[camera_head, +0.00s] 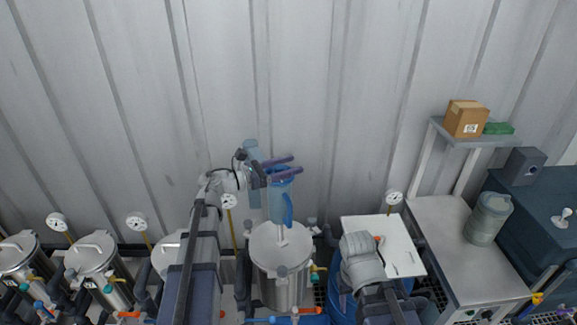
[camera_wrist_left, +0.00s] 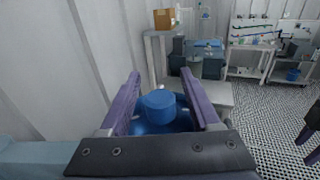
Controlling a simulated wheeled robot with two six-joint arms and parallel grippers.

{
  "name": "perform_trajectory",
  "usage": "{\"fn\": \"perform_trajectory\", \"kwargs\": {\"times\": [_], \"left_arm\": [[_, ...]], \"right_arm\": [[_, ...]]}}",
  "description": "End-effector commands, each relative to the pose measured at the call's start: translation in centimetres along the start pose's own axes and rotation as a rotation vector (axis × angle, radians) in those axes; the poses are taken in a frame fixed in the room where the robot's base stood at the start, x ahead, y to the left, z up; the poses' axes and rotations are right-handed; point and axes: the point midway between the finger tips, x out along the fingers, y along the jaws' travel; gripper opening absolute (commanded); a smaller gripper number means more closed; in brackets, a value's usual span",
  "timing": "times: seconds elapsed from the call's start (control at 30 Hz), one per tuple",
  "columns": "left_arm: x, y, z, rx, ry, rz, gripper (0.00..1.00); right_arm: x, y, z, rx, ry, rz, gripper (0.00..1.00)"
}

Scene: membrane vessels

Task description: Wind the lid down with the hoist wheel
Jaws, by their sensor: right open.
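The blue hoist (camera_head: 280,186) hangs over a steel vessel (camera_head: 281,285) in the middle of the head view. Its round blue wheel (camera_wrist_left: 160,105) shows between my left fingers in the left wrist view. My left gripper (camera_head: 296,164) reaches to the right at the hoist's top. Its purple fingers stand apart on either side of the blue part, and I see no clear contact. The round steel lid (camera_head: 268,245) is at the vessel's top; I cannot tell whether it is seated. My right gripper (camera_wrist_left: 312,148) shows partly at the right edge of the left wrist view, open.
More steel vessels with gauges (camera_head: 92,256) stand at the left. A white panel (camera_head: 398,246) lies to the right behind my right arm. Further right are a workbench (camera_head: 440,225), a grey-green canister (camera_head: 488,219) and a shelf with a cardboard box (camera_head: 466,118). A corrugated wall stands close behind.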

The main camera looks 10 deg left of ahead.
Motion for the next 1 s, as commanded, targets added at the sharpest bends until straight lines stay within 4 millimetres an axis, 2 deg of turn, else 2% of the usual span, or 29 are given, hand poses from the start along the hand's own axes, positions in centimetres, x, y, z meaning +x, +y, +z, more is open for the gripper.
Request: {"fn": "perform_trajectory", "kwargs": {"times": [0.07,0.53,0.8,1.0], "left_arm": [[-0.02,0.0,0.0,0.0,0.0,0.0,0.53],[-0.03,0.0,0.0,0.0,0.0,0.0,0.0],[0.0,0.07,0.0,0.0,0.0,-0.008,0.0],[0.06,0.0,0.0,0.0,0.0,-0.124,0.0]], "right_arm": [[0.0,0.0,0.0,0.0,0.0,0.0,0.5],[0.0,0.0,0.0,0.0,0.0,0.0,0.5],[0.0,0.0,0.0,0.0,0.0,0.0,0.5],[0.0,0.0,0.0,0.0,0.0,0.0,0.5]]}}
